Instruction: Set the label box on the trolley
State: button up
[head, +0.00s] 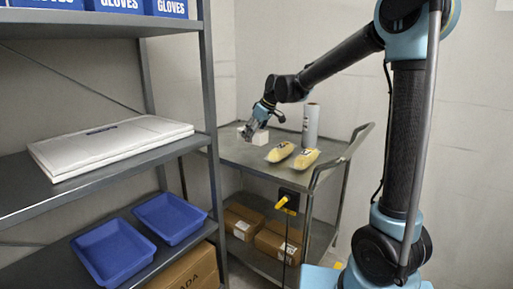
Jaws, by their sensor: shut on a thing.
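The label box is a small white box (261,138) at the back left of the trolley top. My gripper (249,135) reaches down from the right and is shut on it; the fingers hide part of the box. The trolley (233,153) is a grey metal cart with a push handle on its right side. The box is at or just above its top; I cannot tell whether it touches.
Two yellow packs (281,151) (306,159) and an upright white roll (311,124) stand on the trolley top. Brown cartons (277,241) lie on its lower shelf. A grey rack (105,157) at left holds a white stack (110,144) and blue trays (113,254).

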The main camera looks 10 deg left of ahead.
aim_at(261, 131)
jog(key=shift+f, duration=3)
jog(key=o, duration=1.3)
jog(key=shift+f, duration=0.1)
jog(key=v, duration=1.2)
jog(key=shift+s, duration=0.1)
